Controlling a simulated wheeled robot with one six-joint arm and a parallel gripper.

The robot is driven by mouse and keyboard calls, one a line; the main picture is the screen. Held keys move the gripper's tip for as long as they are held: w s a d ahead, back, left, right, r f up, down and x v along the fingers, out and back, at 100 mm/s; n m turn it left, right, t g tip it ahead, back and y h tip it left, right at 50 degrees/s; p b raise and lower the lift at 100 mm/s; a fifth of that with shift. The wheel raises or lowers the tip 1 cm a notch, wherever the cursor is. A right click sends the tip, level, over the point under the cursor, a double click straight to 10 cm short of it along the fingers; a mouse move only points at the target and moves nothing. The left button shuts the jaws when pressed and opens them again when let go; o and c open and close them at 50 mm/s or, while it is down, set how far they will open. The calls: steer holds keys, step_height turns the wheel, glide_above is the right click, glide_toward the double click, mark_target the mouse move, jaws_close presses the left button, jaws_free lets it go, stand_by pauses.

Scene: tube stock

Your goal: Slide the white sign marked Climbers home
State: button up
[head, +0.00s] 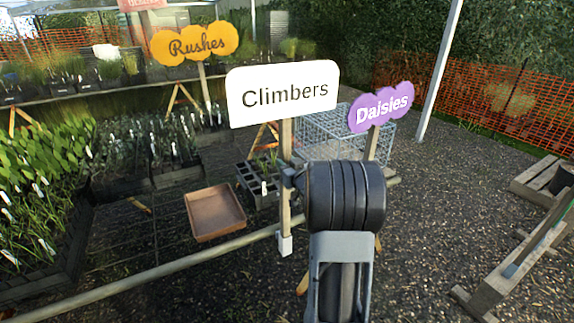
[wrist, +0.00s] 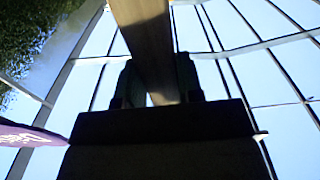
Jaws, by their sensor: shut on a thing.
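The white Climbers sign (head: 283,92) stands near upright on a wooden post (head: 285,143) in the middle of the head view. My gripper (head: 290,180) is shut on this post below the board. In the wrist view the post (wrist: 145,35) runs up between the two dark fingers (wrist: 157,92). The post's lower end meets a white socket (head: 284,243) on the front of the pale bench rail (head: 225,247). I cannot tell how deep the post sits in it. The board is out of the wrist view.
The purple Daisies sign (head: 381,106) stands close on the right; its edge shows in the wrist view (wrist: 25,135). The orange Rushes sign (head: 194,43) is behind left. A brown tray (head: 215,212) and a black cell tray (head: 262,189) are nearby.

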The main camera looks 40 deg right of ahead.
steer(key=shift+f, duration=0.15)
steer(key=shift+f+b, duration=1.25)
steer(key=shift+b, duration=0.15)
steer(key=shift+f, duration=0.15)
steer(key=shift+f+b, duration=1.35)
steer(key=shift+f, duration=0.2)
steer(key=shift+f+b, duration=1.3)
steer(key=shift+b, duration=0.05)
steer(key=shift+f, duration=0.15)
steer(key=shift+f+b, duration=0.45)
steer(key=shift+b, duration=0.2)
